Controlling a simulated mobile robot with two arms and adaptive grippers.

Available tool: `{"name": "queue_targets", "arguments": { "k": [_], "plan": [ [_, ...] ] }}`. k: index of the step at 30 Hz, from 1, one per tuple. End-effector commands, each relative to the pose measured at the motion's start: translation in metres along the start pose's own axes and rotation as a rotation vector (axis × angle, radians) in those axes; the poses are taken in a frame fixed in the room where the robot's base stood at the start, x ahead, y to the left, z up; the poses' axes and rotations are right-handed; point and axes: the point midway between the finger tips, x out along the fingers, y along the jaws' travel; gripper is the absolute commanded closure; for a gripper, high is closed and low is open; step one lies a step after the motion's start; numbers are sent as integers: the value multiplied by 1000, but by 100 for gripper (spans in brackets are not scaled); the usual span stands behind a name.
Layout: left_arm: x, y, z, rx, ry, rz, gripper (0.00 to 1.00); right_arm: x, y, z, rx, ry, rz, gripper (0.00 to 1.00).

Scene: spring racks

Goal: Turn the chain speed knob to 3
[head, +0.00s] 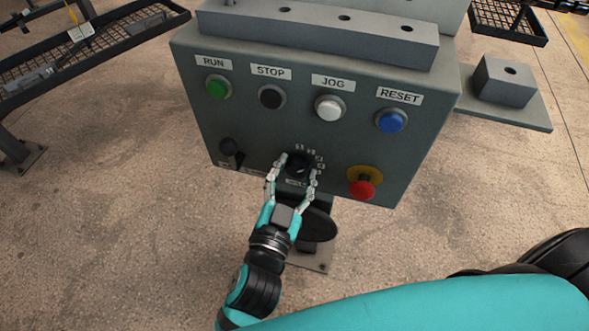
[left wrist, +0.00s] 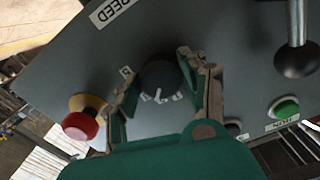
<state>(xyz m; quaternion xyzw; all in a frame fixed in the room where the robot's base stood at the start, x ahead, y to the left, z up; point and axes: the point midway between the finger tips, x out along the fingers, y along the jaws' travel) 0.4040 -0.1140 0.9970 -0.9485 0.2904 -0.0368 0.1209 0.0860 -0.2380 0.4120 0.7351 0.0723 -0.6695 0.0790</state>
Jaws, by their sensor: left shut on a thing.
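The chain speed knob (head: 297,161) is a round black dial low on the front of the grey control box, with small white marks around its upper side. My left gripper (head: 296,166) has one finger on each side of it and is shut on it. In the left wrist view the dark knob (left wrist: 159,76) sits between the finger pads, and a short white pointer line shows on it near the printed digits. The digits are too small and partly covered, so I cannot tell which one the pointer meets. My right gripper is not in view.
The control box (head: 310,140) carries green (head: 218,87), black (head: 271,96), white (head: 330,108) and blue (head: 391,121) buttons above. A red emergency stop (head: 362,188) sits right of the knob, and a black ball lever (head: 229,147) sits left, both close to my fingers.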

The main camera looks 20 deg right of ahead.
Motion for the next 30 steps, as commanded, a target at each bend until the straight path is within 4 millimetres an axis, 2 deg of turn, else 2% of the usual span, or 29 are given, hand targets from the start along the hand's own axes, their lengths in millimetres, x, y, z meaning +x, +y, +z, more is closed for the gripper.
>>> {"name": "queue_targets", "arguments": {
  "k": [12,30],
  "plan": [
    [0,-1,-2,225,2,-1,88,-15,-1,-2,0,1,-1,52],
    [0,-2,-3,271,6,-2,88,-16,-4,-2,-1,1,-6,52]
  ]
}}
